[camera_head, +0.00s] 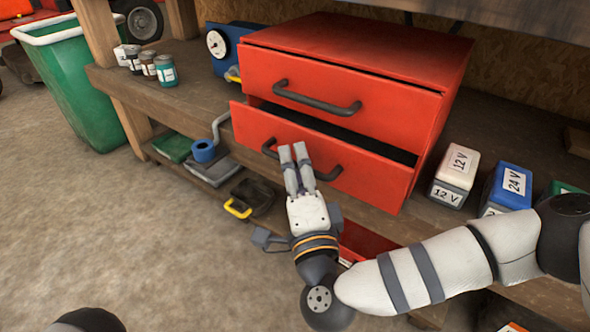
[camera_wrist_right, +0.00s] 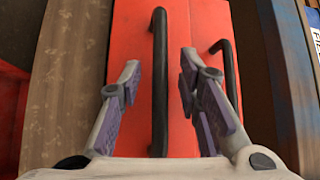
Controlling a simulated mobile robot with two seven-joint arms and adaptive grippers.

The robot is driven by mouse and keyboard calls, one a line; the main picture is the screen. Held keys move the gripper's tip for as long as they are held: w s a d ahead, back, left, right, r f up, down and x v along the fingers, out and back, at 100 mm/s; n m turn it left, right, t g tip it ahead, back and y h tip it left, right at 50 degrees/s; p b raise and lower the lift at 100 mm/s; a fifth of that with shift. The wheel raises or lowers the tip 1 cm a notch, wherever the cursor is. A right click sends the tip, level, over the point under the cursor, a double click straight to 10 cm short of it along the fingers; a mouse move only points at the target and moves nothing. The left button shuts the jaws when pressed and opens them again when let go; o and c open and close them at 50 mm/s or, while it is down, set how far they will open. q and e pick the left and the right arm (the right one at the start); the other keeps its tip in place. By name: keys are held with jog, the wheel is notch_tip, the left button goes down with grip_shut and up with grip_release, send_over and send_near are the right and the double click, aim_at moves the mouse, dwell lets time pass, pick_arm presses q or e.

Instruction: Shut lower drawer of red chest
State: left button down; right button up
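The red chest (camera_head: 352,50) stands on the wooden bench with two drawers, each with a dark bar handle. The upper drawer (camera_head: 375,105) looks shut. The lower drawer (camera_head: 372,181) is pulled partway out, with a dark gap above its front. My right gripper (camera_head: 293,150) is at the lower drawer's handle (camera_head: 326,173). In the right wrist view, the gripper (camera_wrist_right: 160,85) is open, and its fingers stand apart on both sides of the dark handle (camera_wrist_right: 159,60). I cannot tell whether they touch the drawer front. My left gripper is not in view.
Battery-like boxes, one white (camera_head: 455,176) and one blue (camera_head: 507,189), stand right of the chest. A blue device (camera_head: 228,47) is at its left. Small jars (camera_head: 165,71) stand farther left.

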aim_at(310, 156)
jog(key=shift+w+r, duration=0.1)
jog(key=shift+w, duration=0.2)
jog(key=shift+c, duration=0.2)
grip_shut()
jog(key=shift+w+d, duration=0.65)
jog(key=shift+w, duration=0.25)
jog(key=shift+w+d, duration=0.6)
jog(key=shift+w, duration=0.25)
jog(key=shift+o, duration=0.2)
grip_release()
